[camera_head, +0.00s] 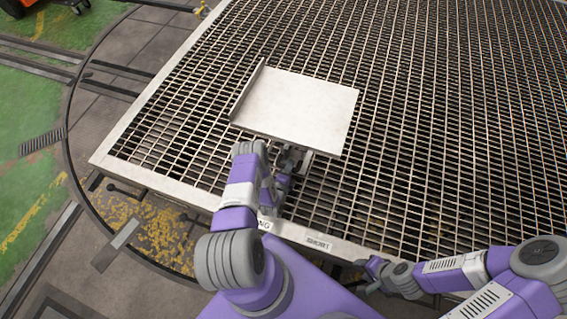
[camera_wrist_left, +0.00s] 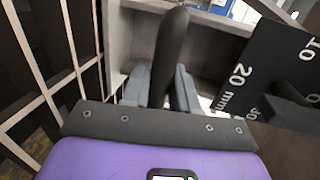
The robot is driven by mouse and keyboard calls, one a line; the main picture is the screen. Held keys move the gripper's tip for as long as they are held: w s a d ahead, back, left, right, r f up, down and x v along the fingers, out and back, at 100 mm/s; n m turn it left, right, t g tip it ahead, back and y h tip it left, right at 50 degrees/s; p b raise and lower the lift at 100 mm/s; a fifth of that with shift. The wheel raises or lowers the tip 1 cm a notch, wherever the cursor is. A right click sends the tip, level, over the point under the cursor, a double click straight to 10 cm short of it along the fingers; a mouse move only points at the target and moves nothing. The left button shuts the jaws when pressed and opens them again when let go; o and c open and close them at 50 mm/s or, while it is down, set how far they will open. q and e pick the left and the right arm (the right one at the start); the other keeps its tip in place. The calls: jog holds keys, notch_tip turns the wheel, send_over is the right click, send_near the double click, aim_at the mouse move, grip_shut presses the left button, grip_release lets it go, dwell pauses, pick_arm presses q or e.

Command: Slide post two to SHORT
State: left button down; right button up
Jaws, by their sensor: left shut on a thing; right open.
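My left gripper (camera_head: 290,160) reaches over the near edge of the grating, at the near side of a raised white plate (camera_head: 302,108) that hides part of it. In the left wrist view my left gripper (camera_wrist_left: 162,88) is shut on a dark rounded post (camera_wrist_left: 173,38), one finger on each side. A black scale plate (camera_wrist_left: 275,70) with white "20 mm" and "10" marks is to the right of the post. A white label (camera_head: 264,224) ending in "NG" shows partly behind my arm; a second label (camera_head: 318,243) is too small to read. My right gripper (camera_head: 372,270) is open and empty by the front edge.
A large metal grating (camera_head: 430,120) with a pale frame fills the middle and right. A dark round floor track (camera_head: 68,135) curves at the left. Green floor (camera_head: 35,190) and an orange machine (camera_head: 20,8) lie beyond it.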

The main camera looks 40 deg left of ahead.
pick_arm(q)
jog(key=w+d, duration=0.1)
jog(key=d, duration=0.2)
jog(key=w+d, duration=0.1)
jog(key=d, duration=0.5)
jog(key=shift+w+d, duration=0.1)
jog(key=shift+w, duration=0.3)
jog(key=w+d, duration=0.1)
jog(key=d, duration=0.3)
jog(key=w+d, duration=0.1)
jog(key=d, duration=0.2)
jog(key=w+d, duration=0.1)
jog(key=d, duration=0.3)
jog(key=shift+w+d+b, duration=0.3)
jog(key=shift+d+b, duration=0.05)
pick_arm(e)
jog(key=shift+w+d+f, duration=0.1)
jog(key=shift+w+f, duration=0.1)
jog(key=shift+w, duration=0.25)
pick_arm(q)
jog(key=c, duration=1.1)
grip_release()
jog(key=shift+o, duration=0.4)
jog(key=shift+a, duration=0.1)
pick_arm(e)
jog(key=shift+r, duration=0.1)
